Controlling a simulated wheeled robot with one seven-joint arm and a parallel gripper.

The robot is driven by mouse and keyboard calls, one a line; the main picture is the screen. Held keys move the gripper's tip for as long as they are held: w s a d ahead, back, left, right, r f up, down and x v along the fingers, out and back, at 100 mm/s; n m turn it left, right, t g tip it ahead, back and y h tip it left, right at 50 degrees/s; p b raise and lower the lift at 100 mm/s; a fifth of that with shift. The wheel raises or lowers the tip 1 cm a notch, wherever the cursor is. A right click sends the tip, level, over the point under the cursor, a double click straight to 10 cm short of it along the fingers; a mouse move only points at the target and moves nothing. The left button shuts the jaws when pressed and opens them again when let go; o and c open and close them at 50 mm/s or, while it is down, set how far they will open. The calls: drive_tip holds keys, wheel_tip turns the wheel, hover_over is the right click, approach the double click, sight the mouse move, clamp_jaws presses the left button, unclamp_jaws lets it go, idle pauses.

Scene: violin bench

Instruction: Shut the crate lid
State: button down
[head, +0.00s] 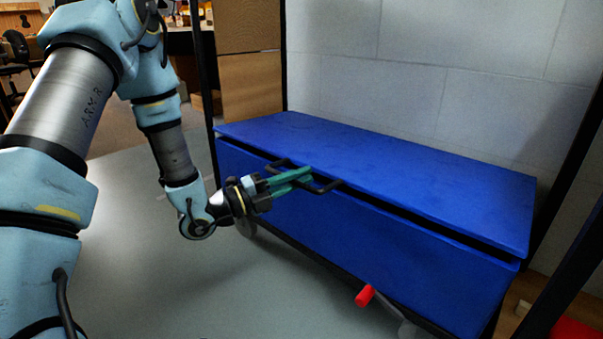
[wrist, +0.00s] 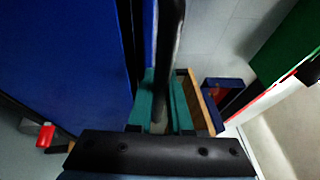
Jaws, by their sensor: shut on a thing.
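The blue crate (head: 370,250) stands against the pale wall. Its blue lid (head: 390,165) lies almost level over it, with a narrow dark gap between the lid and the crate's front wall. A black handle (head: 328,188) sticks out from the lid's front edge. My gripper (head: 302,177) reaches it from the left, its green fingers shut on the handle. In the wrist view the handle's dark bar (wrist: 171,35) runs down between the green fingers. A blue surface of the crate or lid (wrist: 70,50) fills the left there.
A red-ended lever (head: 365,296) sticks out low at the crate's front. Dark upright posts stand at the crate's left and right. The grey floor (head: 140,270) in front is clear.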

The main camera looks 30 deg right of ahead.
drive_tip(key=shift+a+f+b, duration=0.15)
drive_tip(key=shift+f+b, duration=0.2)
drive_tip(key=shift+f, duration=0.5)
drive_tip(key=c, duration=0.8)
unclamp_jaws()
drive_tip(key=shift+c, duration=0.2)
drive_tip(key=p+v, duration=0.3)
drive_tip(key=v, duration=0.7)
drive_tip(key=shift+a, duration=0.35)
